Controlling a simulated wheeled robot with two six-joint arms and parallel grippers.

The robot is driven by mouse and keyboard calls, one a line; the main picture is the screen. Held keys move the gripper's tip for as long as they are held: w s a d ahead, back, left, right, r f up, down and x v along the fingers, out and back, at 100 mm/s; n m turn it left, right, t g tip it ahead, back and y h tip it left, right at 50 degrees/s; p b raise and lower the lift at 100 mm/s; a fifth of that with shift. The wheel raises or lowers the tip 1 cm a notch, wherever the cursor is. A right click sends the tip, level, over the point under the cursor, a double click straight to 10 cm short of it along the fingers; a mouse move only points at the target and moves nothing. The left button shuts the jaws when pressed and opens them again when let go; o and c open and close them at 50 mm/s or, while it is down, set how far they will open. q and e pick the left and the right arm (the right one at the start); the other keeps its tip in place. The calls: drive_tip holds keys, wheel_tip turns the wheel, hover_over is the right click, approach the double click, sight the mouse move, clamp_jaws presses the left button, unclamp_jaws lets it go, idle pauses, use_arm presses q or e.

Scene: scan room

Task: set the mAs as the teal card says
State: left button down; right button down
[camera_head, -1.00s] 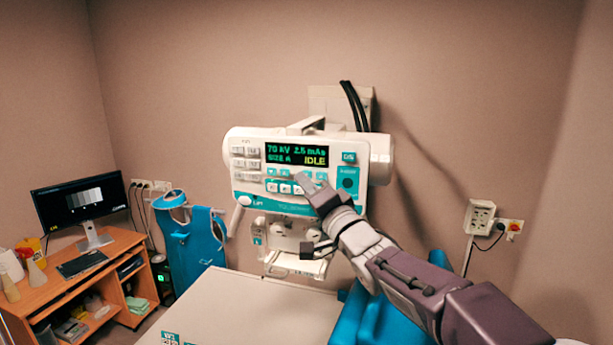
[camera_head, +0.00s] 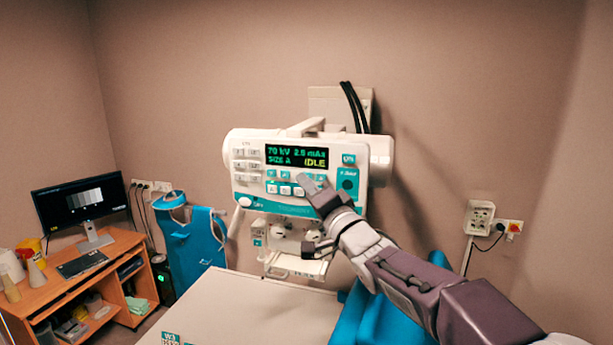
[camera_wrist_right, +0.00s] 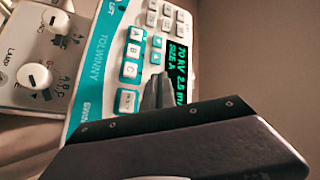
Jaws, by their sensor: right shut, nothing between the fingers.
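The console (camera_head: 236,175) is a white and teal control panel on the far wall unit. Its dark display (camera_head: 297,156) reads 70 kV, 2.5 mAs, SIZE A and IDLE. Rows of small teal and white buttons (camera_head: 271,188) lie below it. My right gripper (camera_head: 304,181) is shut and empty, its tips at the buttons under the display, hiding some. In the right wrist view the shut fingers (camera_wrist_right: 157,90) point at the buttons beside the display; I cannot tell whether they touch one. A teal-lettered card (camera_head: 171,338) shows partly at the bottom edge, mostly cut off. My left gripper is out of view.
A pale table top (camera_head: 240,310) lies below the console. A blue apron (camera_head: 195,245) hangs left of it. A wooden desk (camera_head: 100,275) with a monitor (camera_head: 82,202) stands at the left. A wall socket box (camera_head: 479,217) is at the right.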

drive_tip(key=shift+w, duration=0.1)
drive_tip(key=shift+w+d+p, duration=0.2)
drive_tip(key=shift+w+p, duration=0.1)
drive_tip(key=shift+w, duration=0.05)
idle(0.6)
idle(0.4)
drive_tip(key=shift+s+a+b, duration=0.3)
drive_tip(key=shift+s+b, duration=0.25)
drive_tip(key=shift+s, duration=0.25)
drive_tip(key=s+b, duration=0.1)
drive_tip(key=s+a+b, duration=0.1)
drive_tip(key=s, duration=0.1)
drive_tip(key=s+b, duration=0.1)
drive_tip(key=shift+s+a, duration=0.25)
drive_tip(key=shift+s, duration=0.1)
